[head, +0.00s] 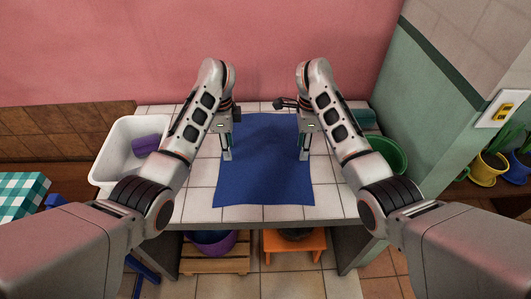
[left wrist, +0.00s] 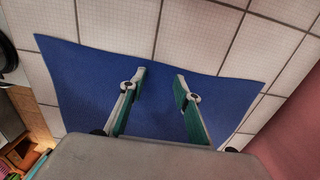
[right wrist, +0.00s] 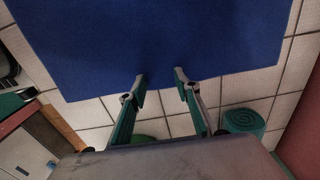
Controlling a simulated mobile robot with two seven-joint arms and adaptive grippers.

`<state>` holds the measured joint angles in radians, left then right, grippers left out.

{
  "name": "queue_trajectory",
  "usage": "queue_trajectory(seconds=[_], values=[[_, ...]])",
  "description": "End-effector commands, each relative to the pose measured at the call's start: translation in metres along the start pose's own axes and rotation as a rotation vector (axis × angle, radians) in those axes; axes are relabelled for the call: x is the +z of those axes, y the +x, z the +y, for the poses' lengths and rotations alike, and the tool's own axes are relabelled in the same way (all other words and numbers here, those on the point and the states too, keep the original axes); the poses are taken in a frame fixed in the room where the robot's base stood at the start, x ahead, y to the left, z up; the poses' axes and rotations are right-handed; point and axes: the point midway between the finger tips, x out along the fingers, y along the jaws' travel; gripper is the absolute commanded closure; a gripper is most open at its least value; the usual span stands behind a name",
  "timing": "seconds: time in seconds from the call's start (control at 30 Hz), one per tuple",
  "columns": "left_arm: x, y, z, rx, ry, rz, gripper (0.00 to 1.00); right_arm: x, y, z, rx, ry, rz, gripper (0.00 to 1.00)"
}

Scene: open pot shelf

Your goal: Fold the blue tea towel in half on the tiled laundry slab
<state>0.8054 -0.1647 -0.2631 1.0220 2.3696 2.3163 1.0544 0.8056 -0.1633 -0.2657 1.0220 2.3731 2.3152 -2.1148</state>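The blue tea towel (head: 263,175) lies flat and spread out on the white tiled laundry slab (head: 196,205). My left gripper (head: 226,154) points down at the towel's left edge in the head view. In the left wrist view its fingers (left wrist: 160,76) are apart with nothing between them, over the blue cloth. My right gripper (head: 303,154) points down at the towel's right edge. In the right wrist view its fingers (right wrist: 162,78) are apart and empty, close to the towel's edge (right wrist: 110,85). I cannot tell whether any fingertip touches the cloth.
A white basin (head: 112,152) with a purple item (head: 146,145) stands at the slab's left. A green bucket (head: 391,155) and a rolled green cloth (right wrist: 243,121) are at the right. The pink wall (head: 270,50) closes the back. Bare tiles lie in front of the towel.

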Motion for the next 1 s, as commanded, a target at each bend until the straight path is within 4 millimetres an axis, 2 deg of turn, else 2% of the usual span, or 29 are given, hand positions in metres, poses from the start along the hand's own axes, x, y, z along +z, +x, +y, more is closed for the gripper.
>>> queue_trajectory(seconds=[0.33, 0.5, 0.6, 1.0], values=[[0.0001, 0.0044, 0.0003, 0.001, 0.0, 0.0, 0.68, -0.0001, 0.0044, 0.0003, 0.002, 0.0, 0.0, 0.68], [0.0001, 0.0043, 0.0006, 0.002, 0.0, 0.0, 0.9, -0.0001, 0.0044, 0.0006, 0.002, 0.0, 0.0, 0.9], [0.0001, 0.0066, 0.001, 0.003, 0.0, 0.0, 1.0, -0.0001, 0.0066, 0.0011, 0.003, 0.001, 0.0, 1.0], [0.0004, 0.007, 0.001, 0.003, 0.0, -0.001, 1.0, -0.0004, 0.0073, 0.0013, 0.004, 0.001, 0.001, 1.0]])
